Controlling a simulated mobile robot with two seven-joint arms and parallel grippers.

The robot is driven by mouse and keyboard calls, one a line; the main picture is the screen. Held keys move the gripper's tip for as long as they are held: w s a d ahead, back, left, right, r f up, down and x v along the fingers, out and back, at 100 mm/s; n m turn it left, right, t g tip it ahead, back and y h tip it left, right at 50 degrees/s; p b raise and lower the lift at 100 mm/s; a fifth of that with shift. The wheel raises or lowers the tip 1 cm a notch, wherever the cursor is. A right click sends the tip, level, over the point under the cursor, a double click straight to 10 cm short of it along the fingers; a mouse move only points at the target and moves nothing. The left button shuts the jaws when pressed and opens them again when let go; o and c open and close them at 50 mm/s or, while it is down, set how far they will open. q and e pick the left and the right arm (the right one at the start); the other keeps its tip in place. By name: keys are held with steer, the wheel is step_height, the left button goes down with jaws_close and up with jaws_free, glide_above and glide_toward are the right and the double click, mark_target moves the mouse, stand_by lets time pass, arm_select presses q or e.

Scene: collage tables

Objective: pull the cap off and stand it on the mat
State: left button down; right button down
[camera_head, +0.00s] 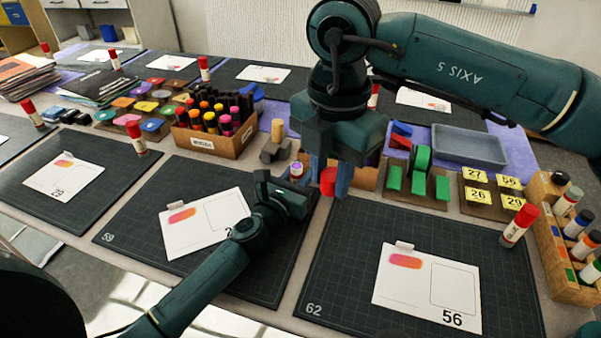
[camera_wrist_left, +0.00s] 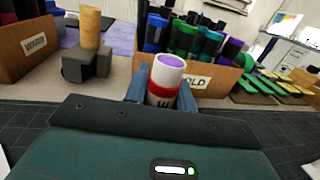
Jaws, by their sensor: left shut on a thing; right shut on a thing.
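My left gripper (camera_head: 296,176) is shut on a glue stick (camera_head: 296,168), which it holds upright near the back edge of the middle mat (camera_head: 130,222). In the left wrist view the glue stick (camera_wrist_left: 167,72) shows a bare purple top, a white collar and a red band, with no cap on it. My right gripper (camera_head: 331,182) points down just to the right and is shut on the red cap (camera_head: 328,181). The cap is apart from the stick. The right mat (camera_head: 350,235) lies below and to the right of it.
Paper cards (camera_head: 425,290) lie on the mats. A capped glue stick (camera_head: 519,225) stands at the right. The right mat's left part is clear.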

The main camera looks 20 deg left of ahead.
arm_select(q)
steer(key=c, duration=1.5)
jaws_free()
steer(key=shift+s+f, duration=0.1)
steer(key=shift+f, duration=0.55)
steer(key=o, duration=0.3)
steer(key=shift+o, duration=0.2)
steer(key=shift+r, duration=0.1)
